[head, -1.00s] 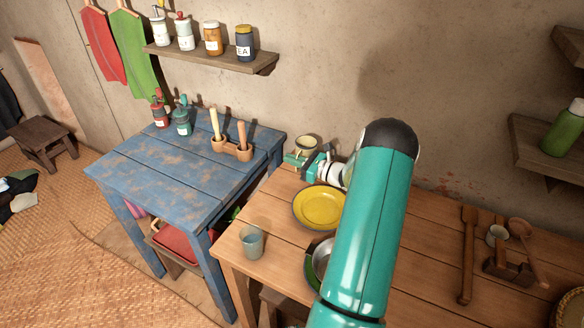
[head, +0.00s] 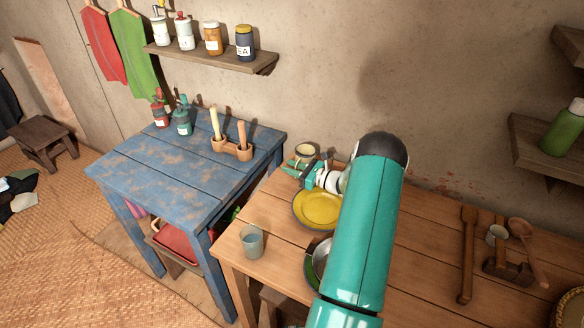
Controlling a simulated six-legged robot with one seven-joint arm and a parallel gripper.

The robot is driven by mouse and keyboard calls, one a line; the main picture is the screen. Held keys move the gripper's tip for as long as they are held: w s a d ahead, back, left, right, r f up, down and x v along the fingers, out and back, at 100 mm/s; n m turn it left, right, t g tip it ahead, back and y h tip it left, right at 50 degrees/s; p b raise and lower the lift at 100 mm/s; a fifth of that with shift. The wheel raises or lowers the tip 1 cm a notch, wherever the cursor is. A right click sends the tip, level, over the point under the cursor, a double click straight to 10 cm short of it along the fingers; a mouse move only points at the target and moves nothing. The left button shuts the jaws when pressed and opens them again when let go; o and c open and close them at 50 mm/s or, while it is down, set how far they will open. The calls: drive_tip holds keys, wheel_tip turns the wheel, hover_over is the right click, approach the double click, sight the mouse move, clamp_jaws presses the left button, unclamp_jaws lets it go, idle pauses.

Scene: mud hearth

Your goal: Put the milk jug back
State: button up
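A small cream jug (head: 305,151) with a dark rim shows at the back left of the wooden table, and I take it as the milk jug. My gripper (head: 301,167) is at the jug, with its teal fingers in front of the jug's lower part. It appears shut on the jug, which sits upright between the fingers. The fingers hide the jug's lower part, so I cannot tell whether its base touches the table (head: 425,225). My teal arm comes in from the front and covers part of the table.
A yellow plate (head: 318,210) lies just in front of the gripper. A grey-blue cup (head: 252,241) and a metal bowl (head: 321,258) are nearer. The blue table (head: 165,170) holds a wooden holder (head: 232,151) and bottles. A wall shelf (head: 210,56) holds several jars.

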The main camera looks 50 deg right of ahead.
drive_tip(key=shift+r, duration=0.2)
drive_tip(key=v, duration=1.2)
drive_tip(key=shift+w+a+r, duration=0.2)
drive_tip(key=shift+a+r, duration=0.05)
drive_tip(key=w+a+r+n+g+y, duration=0.15)
drive_tip(key=a+r+n+g, duration=0.3)
drive_tip(key=a, duration=0.55)
drive_tip(key=w+a+r+n+g+y, duration=0.15)
drive_tip(key=a+r+n+g, duration=0.35)
drive_tip(key=a, duration=0.5)
drive_tip(key=w+a+r+n+g, duration=0.25)
drive_tip(key=a+r+n, duration=0.4)
drive_tip(key=a, duration=0.35)
drive_tip(key=s+a+r+n+h, duration=0.4)
drive_tip(key=s+a+r+n, duration=0.1)
drive_tip(key=s+a+n, duration=0.3)
drive_tip(key=s+a+r+n+h, duration=0.4)
drive_tip(key=s+a+r+n, duration=0.1)
drive_tip(key=s+a+n, duration=0.3)
drive_tip(key=shift+s+a+r+n, duration=0.15)
drive_tip(key=shift+s+a+n, duration=0.25)
drive_tip(key=shift+s+a, duration=0.5)
